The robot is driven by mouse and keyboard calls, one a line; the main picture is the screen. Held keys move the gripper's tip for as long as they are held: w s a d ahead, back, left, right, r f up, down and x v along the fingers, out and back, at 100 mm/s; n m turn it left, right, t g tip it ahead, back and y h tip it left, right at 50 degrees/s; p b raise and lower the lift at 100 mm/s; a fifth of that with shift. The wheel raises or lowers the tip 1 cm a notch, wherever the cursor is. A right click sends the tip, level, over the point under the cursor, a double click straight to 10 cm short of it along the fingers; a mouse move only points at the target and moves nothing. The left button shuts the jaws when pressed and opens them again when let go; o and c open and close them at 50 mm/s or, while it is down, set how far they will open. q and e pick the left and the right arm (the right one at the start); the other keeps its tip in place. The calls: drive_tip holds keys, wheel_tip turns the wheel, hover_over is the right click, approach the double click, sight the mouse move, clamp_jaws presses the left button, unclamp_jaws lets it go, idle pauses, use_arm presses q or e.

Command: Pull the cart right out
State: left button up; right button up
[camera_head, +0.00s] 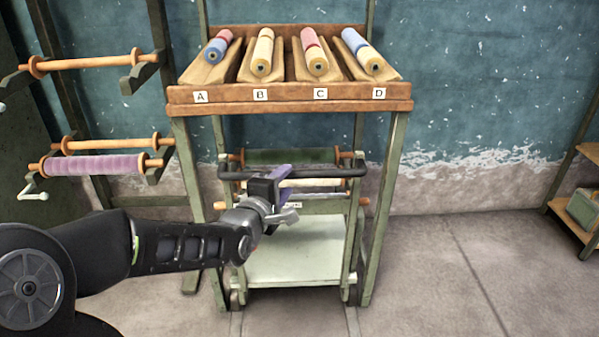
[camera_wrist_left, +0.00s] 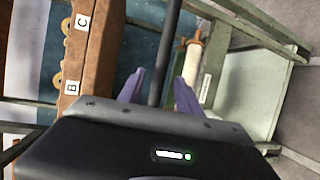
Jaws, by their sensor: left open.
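The cart (camera_head: 295,255) is a green-framed trolley with a pale lower shelf on small wheels, standing under a wooden rack. Its black handle bar (camera_head: 335,172) runs across the front at the top. My left gripper (camera_head: 284,177) is at the handle's left-middle part, with purple fingers open. In the left wrist view, the handle bar (camera_wrist_left: 164,50) runs between the two open fingers of the gripper (camera_wrist_left: 159,88); I cannot tell whether they touch it. The gripper hides part of the handle and the rolls behind it. My right gripper is not in view.
The rack (camera_head: 290,107) holds coloured rolls in troughs labelled A to D; its legs flank the cart. Wall rods at left carry a purple roll (camera_head: 100,165) and a crank. A shelf (camera_head: 575,215) stands at far right. The floor (camera_head: 430,290) at front right is clear.

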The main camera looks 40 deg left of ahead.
sight(296, 171)
use_arm(q)
drive_tip(key=b+x, duration=0.1)
drive_tip(key=x, duration=0.6)
drive_tip(key=shift+w, duration=0.35)
drive_tip(key=shift+a+f, duration=0.1)
drive_tip(key=shift+a, duration=0.05)
clamp_jaws()
idle(1.1)
